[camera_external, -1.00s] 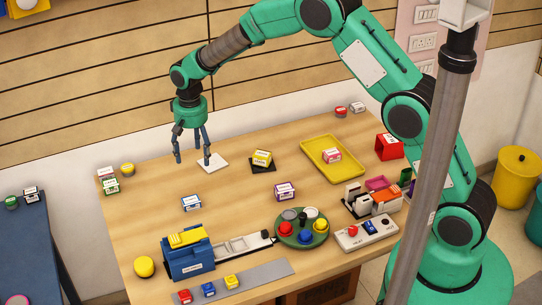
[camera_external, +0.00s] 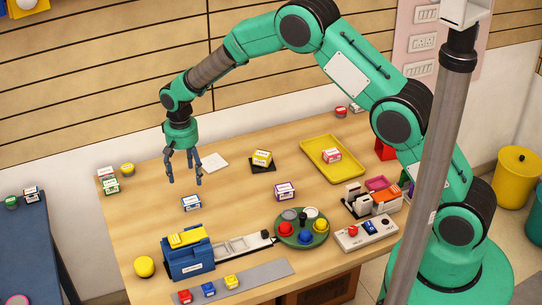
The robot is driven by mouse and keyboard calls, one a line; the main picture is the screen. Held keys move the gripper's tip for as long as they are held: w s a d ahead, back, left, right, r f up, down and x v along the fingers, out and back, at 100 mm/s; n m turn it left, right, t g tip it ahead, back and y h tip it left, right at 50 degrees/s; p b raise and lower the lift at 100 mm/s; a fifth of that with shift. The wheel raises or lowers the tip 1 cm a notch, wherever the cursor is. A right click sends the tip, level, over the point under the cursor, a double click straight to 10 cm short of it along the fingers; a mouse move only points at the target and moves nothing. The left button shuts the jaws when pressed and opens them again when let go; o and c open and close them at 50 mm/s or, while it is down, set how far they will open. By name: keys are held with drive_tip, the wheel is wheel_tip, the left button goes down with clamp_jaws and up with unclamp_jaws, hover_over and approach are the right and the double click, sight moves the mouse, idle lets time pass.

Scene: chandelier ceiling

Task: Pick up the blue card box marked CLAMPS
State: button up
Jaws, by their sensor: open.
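A small box with blue edges and a white label (camera_external: 191,203) lies on the table left of centre; its print is too small to read. A small blue box (camera_external: 208,289) also sits on the grey strip at the front, between a red one and a yellow one. I cannot tell by print which is marked CLAMPS. My gripper (camera_external: 185,182) is open and empty, pointing down. In the picture its fingertips are just above the blue-edged box, apart from it.
A blue machine (camera_external: 188,255) with a yellow top stands at the front left. A green round tray (camera_external: 318,240) holds coloured knobs. A purple-edged box (camera_external: 285,191), a yellow box (camera_external: 262,158) and a yellow tray (camera_external: 312,142) lie to the right. A white square (camera_external: 215,161) lies behind.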

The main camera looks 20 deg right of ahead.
hover_over(191, 200)
wheel_tip(191, 200, down, 7)
drive_tip(key=shift+w+a+r, duration=0.1)
drive_tip(key=shift+w+r, duration=0.05)
drive_tip(key=shift+r, duration=0.05)
idle(0.3)
drive_tip(key=shift+f+b, duration=0.5)
drive_tip(key=shift+f, duration=2.1)
drive_tip(key=c, duration=1.4)
